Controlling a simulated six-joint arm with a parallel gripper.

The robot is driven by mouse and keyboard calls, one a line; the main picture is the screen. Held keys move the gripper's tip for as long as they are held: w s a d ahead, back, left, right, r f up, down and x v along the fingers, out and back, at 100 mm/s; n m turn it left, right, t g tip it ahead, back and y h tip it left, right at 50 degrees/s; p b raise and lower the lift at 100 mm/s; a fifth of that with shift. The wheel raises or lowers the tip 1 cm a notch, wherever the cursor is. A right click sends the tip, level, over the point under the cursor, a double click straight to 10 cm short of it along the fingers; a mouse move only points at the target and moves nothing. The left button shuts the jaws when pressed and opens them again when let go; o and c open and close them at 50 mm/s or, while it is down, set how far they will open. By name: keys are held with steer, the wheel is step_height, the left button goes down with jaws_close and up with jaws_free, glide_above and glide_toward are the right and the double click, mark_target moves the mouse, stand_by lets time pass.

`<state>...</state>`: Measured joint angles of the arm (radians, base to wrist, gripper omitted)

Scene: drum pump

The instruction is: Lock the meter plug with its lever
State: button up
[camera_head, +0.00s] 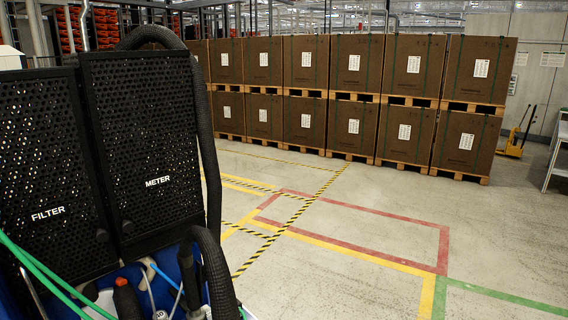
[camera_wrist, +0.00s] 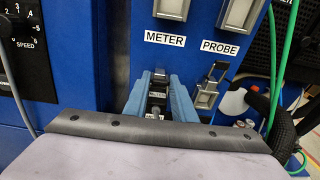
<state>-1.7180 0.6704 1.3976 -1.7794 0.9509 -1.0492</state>
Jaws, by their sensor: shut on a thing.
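In the wrist view my gripper (camera_wrist: 161,82) reaches up the blue panel with its two blue fingers, just below the METER label (camera_wrist: 165,38). The fingers are shut on a dark plug, the meter plug (camera_wrist: 157,95), which carries a small pale marking. A grey cable end shows at its lower side. The fingers hide most of the meter socket and its lever, so I cannot tell the lever's position or how deep the plug sits. The head view does not show my gripper or the plug.
Right of it is the PROBE socket (camera_wrist: 205,96) with a dark lever (camera_wrist: 219,70) standing up. A SPEED dial (camera_wrist: 25,45) is at left. Green cables and a black hose run at right. The head view shows perforated METER (camera_head: 140,140) and FILTER (camera_head: 45,170) panels.

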steer(key=shift+f+t+y+b, duration=0.45)
steer(key=shift+t+y+b, duration=0.15)
steer(key=shift+b, duration=3.2)
steer(key=o, duration=0.8)
steer(key=shift+s+d, duration=0.1)
steer(key=shift+s, duration=0.05)
steer(key=shift+s+d+r+b, duration=0.3)
steer(key=shift+s+d+r, duration=0.1)
steer(key=shift+s+d, duration=0.8)
steer(key=shift+s+d+r+b, duration=0.3)
steer(key=shift+s+d+r, duration=0.1)
steer(key=shift+s+d, duration=0.8)
steer(key=shift+s+d+r+b, duration=0.3)
steer(key=shift+s+d+r, duration=0.1)
steer(key=shift+s+d, duration=0.8)
steer(key=shift+a, duration=0.1)
steer(key=shift+w+a+f+p, duration=0.15)
steer(key=shift+w+a+f, duration=0.1)
steer(key=shift+w+a, duration=0.6)
steer(key=shift+w+a+f+p, duration=0.2)
steer(key=shift+w+a+f, duration=0.1)
steer(key=shift+w+a, duration=0.5)
steer(key=shift+w+a+f+p, duration=0.15)
steer(key=shift+w+a+f, duration=0.1)
steer(key=shift+w+a, duration=0.6)
steer(key=shift+d, duration=0.1)
